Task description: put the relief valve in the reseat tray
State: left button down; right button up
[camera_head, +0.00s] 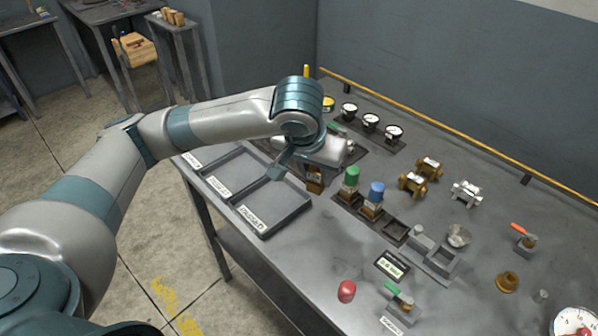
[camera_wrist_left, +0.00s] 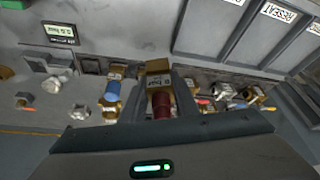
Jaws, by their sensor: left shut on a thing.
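My left gripper (camera_head: 316,172) is shut on the relief valve, a brass body (camera_head: 315,183) with a tag; its red cap (camera_wrist_left: 162,103) shows between the fingers in the left wrist view. The valve is beside the labelled trays, near the green-capped valve; I cannot tell if it touches the table. The reseat tray (camera_wrist_left: 252,46), with its RESEAT label, is the middle of three grey trays in the wrist view. In the head view it appears as the middle compartment (camera_head: 238,178), its label too small to read; its bare floor shows. My right gripper is out of view.
Green-capped (camera_head: 351,178) and blue-capped (camera_head: 376,194) valves stand in a rack right of my gripper, beside an empty socket (camera_head: 395,232). Gauges (camera_head: 371,122) stand behind. A digital display (camera_head: 392,265) and a red object (camera_head: 346,291) are nearer.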

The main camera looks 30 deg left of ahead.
aim_at(237, 177)
jog(key=j+z, duration=0.1)
jog(key=j, duration=0.4)
jog(key=j+z, duration=0.15)
jog(key=j, duration=0.35)
jog(key=k+j+z, duration=0.1)
jog(key=j, duration=0.4)
jog(key=k+j+z, duration=0.1)
jog(key=j, duration=0.4)
jog(key=k+j+z, duration=0.15)
jog(key=j, duration=0.35)
jog(key=i, duration=0.05)
